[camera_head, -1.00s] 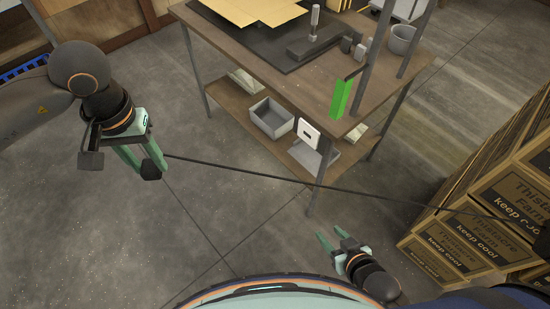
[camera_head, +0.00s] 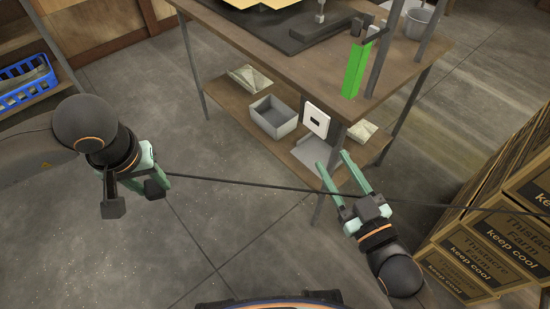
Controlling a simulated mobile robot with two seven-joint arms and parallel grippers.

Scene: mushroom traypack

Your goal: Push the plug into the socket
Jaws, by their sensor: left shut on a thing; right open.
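The socket (camera_head: 316,120) is a white square plate with a dark opening, mounted at the near leg of the workbench. My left gripper (camera_head: 160,182), at the left over open floor, is shut at the end of a dark cable (camera_head: 240,183). The plug itself is mostly hidden by the fingers, so its shape and tilt are unclear. The cable runs taut to the right, passing near my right gripper (camera_head: 334,160). That gripper is open with nothing seen between its fingers, which point up toward the area just below the socket. I cannot tell whether it touches the cable.
The workbench (camera_head: 290,58) has a lower shelf with a grey bin (camera_head: 274,117). A green block (camera_head: 354,70) stands at its near corner. Stacked cartons (camera_head: 490,245) fill the right side. A blue basket (camera_head: 25,85) sits at far left. Floor between my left gripper and the bench is clear.

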